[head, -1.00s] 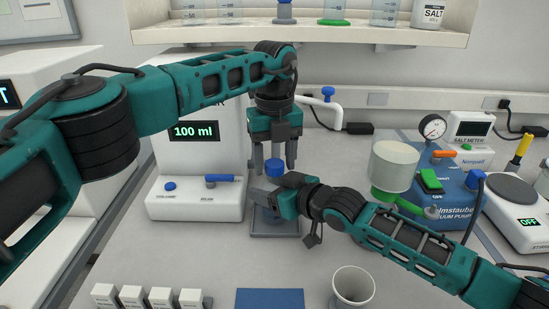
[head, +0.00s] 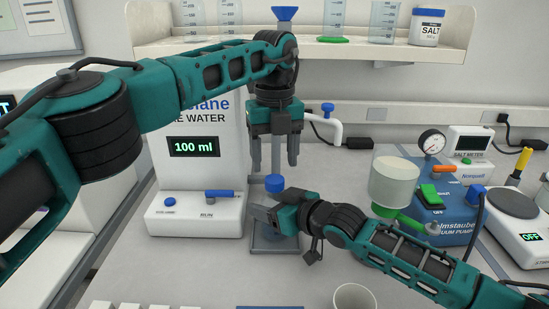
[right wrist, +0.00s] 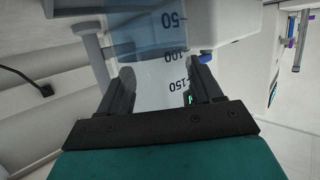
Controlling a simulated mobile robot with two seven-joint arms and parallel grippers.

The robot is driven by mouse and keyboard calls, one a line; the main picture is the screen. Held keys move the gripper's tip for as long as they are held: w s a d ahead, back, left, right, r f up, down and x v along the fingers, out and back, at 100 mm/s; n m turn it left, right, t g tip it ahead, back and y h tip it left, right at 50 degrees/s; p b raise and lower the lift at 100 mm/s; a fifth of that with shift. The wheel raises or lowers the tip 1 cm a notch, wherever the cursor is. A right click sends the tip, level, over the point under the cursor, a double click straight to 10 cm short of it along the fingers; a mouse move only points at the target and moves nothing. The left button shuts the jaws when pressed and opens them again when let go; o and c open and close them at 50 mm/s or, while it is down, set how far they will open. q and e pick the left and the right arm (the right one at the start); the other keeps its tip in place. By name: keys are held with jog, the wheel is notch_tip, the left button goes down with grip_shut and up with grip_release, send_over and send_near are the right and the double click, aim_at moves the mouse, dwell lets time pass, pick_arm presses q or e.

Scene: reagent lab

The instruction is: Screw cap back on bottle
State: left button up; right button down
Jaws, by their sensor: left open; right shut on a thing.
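The blue cap (head: 275,184) sits at the top of the bottle, just above my right gripper in the head view. How tightly it sits on the neck cannot be told. My right gripper (head: 264,217) is shut on the bottle, which it largely hides in the head view. In the right wrist view the clear bottle (right wrist: 148,73), with volume marks and bluish contents, is between the fingers. My left gripper (head: 273,160) points down above the cap, with its fingers spread and empty, apart from the cap.
A grey stand base (head: 275,244) is under the bottle. The white water dispenser (head: 195,214) stands close on the left. A blue vacuum pump (head: 435,222) with a pale filter cup (head: 394,181) is on the right. A white cup (head: 355,296) is at the front.

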aim_at(274, 178)
pick_arm(q)
jog(key=r+n, duration=0.1)
jog(key=n, duration=0.2)
jog(key=shift+d+r, duration=0.1)
jog(key=shift+r, duration=0.1)
notch_tip(274, 178, up, 2)
jog(key=n, duration=0.7)
jog(key=shift+f, duration=4)
